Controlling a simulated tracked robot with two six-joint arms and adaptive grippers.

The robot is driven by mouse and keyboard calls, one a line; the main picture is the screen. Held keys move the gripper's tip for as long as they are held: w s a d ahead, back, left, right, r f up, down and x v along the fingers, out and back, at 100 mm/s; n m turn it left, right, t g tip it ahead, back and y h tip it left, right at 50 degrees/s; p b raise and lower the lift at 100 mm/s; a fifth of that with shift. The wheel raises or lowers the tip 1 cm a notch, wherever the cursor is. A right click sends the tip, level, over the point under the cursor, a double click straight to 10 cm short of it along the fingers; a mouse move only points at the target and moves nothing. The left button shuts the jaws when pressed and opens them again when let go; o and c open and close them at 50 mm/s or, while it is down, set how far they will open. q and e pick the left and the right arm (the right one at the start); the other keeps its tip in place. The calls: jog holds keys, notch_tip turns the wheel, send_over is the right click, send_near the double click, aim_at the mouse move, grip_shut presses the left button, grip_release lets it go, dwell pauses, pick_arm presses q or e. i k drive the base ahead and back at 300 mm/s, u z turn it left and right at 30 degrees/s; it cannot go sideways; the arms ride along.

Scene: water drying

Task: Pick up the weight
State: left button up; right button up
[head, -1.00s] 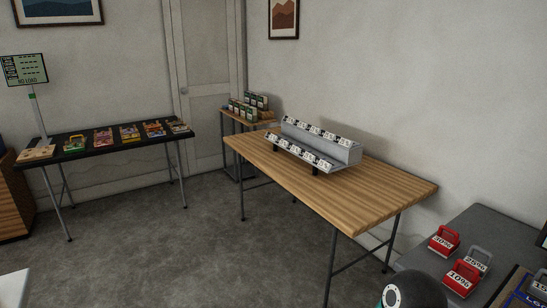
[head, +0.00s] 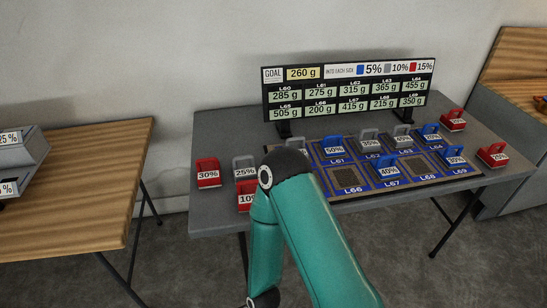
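Several handled weights sit on the grey table (head: 215,130). At its left are a red 30% weight (head: 208,174), a grey 25% weight (head: 243,168) and a red 10% weight (head: 245,197), which my arm partly covers. Blue and grey weights stand on the blue mat (head: 425,183), among them a blue 50% (head: 334,149), a grey 30% (head: 370,144), a grey 45% (head: 402,141) and a blue 40% (head: 387,170). Red weights (head: 453,120) (head: 492,156) stand at the right. A bent teal arm of mine rises in front; neither gripper shows.
A display board (head: 348,90) behind the mat reads "GOAL 260 g" above several gram readings. A wooden table (head: 75,190) with a grey rack (head: 20,152) stands at left. Another wooden-topped unit (head: 515,60) is at right. Floor shows between the tables.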

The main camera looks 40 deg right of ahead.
aim_at(244, 169)
jog(key=z, duration=0.2)
jog(key=i, duration=0.65)
jog(key=z, duration=0.3)
jog(key=k, duration=0.9)
jog(key=z, duration=0.15)
jog(key=i, duration=0.9)
jog(key=z, duration=0.05)
